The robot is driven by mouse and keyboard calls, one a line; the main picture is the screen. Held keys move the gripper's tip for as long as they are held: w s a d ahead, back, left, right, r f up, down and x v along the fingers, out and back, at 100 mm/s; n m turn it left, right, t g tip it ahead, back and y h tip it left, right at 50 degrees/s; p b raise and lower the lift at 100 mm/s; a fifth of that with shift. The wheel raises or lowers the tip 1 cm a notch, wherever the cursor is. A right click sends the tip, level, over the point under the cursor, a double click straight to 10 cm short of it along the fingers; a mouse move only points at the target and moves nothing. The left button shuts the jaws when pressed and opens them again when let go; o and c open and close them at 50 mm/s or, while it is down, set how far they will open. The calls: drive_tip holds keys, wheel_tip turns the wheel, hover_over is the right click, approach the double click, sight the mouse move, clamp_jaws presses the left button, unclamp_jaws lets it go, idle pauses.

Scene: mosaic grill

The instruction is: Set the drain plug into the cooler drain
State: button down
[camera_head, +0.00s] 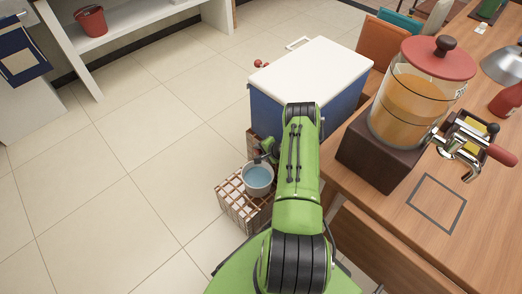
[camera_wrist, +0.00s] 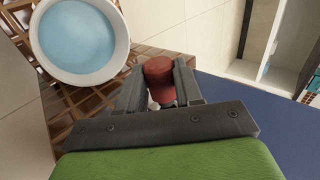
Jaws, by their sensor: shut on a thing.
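The cooler (camera_head: 262,106) is a blue box with a white lid (camera_head: 315,72), standing beside the table in the head view. Its blue side (camera_wrist: 262,125) fills the lower right of the wrist view. My gripper (camera_wrist: 160,88) is shut on the red drain plug (camera_wrist: 159,70), whose round cap shows between the fingers. In the head view my gripper (camera_head: 266,152) is low at the cooler's near left side, partly hidden by my green arm. The plug cannot be made out there. The cooler drain is not visible in either view.
A pot of bluish water (camera_head: 258,178) stands on a tiled block (camera_head: 236,206), close to my gripper; the pot (camera_wrist: 78,38) also shows in the wrist view. A wooden table (camera_head: 400,230) with a drink dispenser (camera_head: 405,105) bounds the right. The tiled floor at left is clear.

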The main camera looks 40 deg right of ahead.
drive_tip(key=shift+d, duration=1.4)
drive_tip(key=c, duration=0.7)
unclamp_jaws()
drive_tip(key=shift+o, duration=0.2)
drive_tip(key=shift+a, duration=0.1)
